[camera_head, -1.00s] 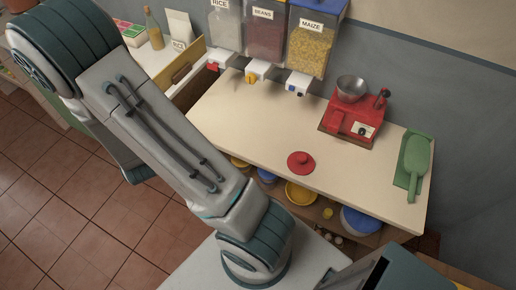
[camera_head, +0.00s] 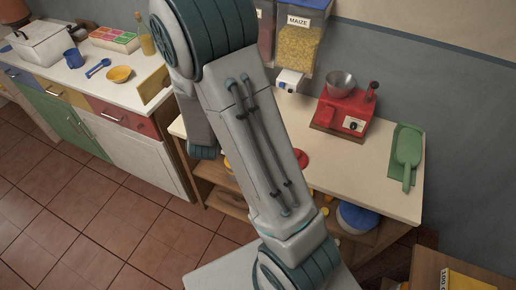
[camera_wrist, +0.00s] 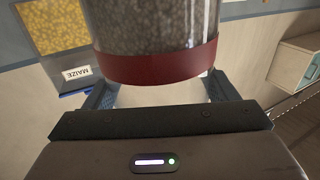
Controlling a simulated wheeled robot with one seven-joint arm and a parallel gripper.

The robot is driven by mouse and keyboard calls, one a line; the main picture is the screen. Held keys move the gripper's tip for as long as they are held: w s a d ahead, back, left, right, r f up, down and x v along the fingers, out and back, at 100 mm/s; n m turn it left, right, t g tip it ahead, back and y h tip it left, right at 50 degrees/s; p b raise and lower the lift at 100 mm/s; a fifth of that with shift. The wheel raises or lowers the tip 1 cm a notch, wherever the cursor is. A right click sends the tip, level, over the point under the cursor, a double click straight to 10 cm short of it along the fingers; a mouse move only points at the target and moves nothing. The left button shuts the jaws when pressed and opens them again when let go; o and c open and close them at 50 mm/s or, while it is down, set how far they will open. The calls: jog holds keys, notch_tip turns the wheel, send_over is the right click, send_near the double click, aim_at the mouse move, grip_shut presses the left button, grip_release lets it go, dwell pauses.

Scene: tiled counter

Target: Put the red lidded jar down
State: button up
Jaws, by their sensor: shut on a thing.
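The red lidded jar (camera_wrist: 152,27) fills the top middle of the wrist view, where the scene appears upside down. It has a grey speckled body and a broad dark red band (camera_wrist: 155,69). My gripper (camera_wrist: 160,92) is shut on it, with one dark finger on each side. The jar's far end is cut off by the picture edge. In the head view my arm crosses the middle, and the gripper and jar are not visible there.
A cream counter (camera_head: 374,171) holds a red machine with a metal bowl (camera_head: 342,112) and a green scoop (camera_head: 407,150). A flat red round thing (camera_head: 302,157) is partly behind my arm. A maize dispenser (camera_head: 299,50) hangs above. Another counter (camera_head: 110,68) stands left.

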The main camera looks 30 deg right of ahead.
jog(key=s+d+f+m+g+h+b, duration=0.4)
jog(key=s+d+g+b, duration=0.1)
jog(key=s+d+b, duration=0.15)
jog(key=s+d+f+m+g+h+b, duration=0.35)
jog(key=s+d+m+g+b, duration=0.2)
jog(key=d+b, duration=0.2)
jog(key=w+a+f, duration=0.2)
jog(key=w+f, duration=0.8)
jog(key=w, duration=0.1)
jog(key=shift+w+a+f+h+b, duration=0.25)
jog(key=shift+w+a+h+b, duration=0.05)
jog(key=shift+h+b, duration=0.15)
jog(key=shift+n+g, duration=0.25)
jog(key=shift+f, duration=0.2)
jog(key=o, duration=2)
